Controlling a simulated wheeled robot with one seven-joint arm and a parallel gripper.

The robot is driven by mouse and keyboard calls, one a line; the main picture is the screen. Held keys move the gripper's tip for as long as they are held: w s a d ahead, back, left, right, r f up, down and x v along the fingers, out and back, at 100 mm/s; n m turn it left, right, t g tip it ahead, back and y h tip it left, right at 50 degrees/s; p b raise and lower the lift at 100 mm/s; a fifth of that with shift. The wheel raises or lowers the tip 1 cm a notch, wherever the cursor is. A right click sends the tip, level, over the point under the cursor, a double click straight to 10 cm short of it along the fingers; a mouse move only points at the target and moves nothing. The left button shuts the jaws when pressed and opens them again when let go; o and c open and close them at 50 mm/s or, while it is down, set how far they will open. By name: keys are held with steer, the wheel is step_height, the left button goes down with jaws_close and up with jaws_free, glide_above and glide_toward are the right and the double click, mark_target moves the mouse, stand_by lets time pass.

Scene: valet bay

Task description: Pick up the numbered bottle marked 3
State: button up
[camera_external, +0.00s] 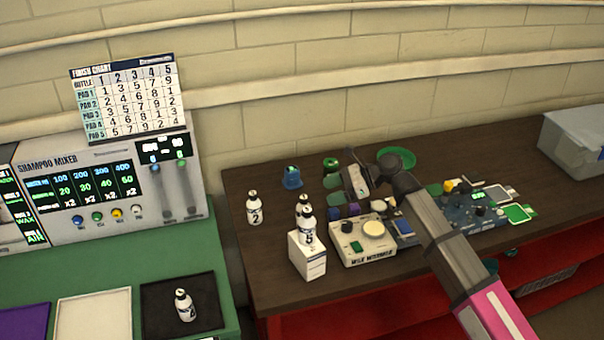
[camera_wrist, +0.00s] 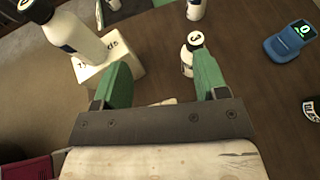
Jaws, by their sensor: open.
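A small white bottle with a dark-ringed cap that seems to read 3 (camera_wrist: 187,62) stands on the dark table, ahead of my gripper (camera_wrist: 160,68) in the wrist view. My gripper is open and empty, its green fingers apart. The bottle shows between the fingertips, closer to the right one, which partly overlaps it. Contact is not visible. In the external view my gripper (camera_external: 333,190) is low over the table, to the right of the bottles. There a bottle (camera_external: 303,203), apparently the same one, is partly hidden behind the bottle marked 5 (camera_external: 308,228).
Bottle 5 stands on a white box (camera_external: 309,262), which is left of my gripper in the wrist view (camera_wrist: 122,58). Bottle 2 (camera_external: 254,208) stands farther left. Another bottle (camera_external: 184,305) is on a black tray. A blue device (camera_wrist: 290,43) and a wax warmer (camera_external: 365,248) are nearby.

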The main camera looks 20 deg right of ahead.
steer(key=w+a+f, duration=0.2)
steer(key=w+a+f+m+t, duration=0.1)
steer(key=w+a+f, duration=0.1)
steer(key=a+f, duration=0.1)
steer(key=w+a+f+t, duration=0.1)
steer(key=w+a+f, duration=0.2)
steer(key=shift+a+m, duration=0.2)
steer(key=shift+m, duration=0.1)
steer(key=shift+s, duration=0.1)
steer(key=c, duration=1.1)
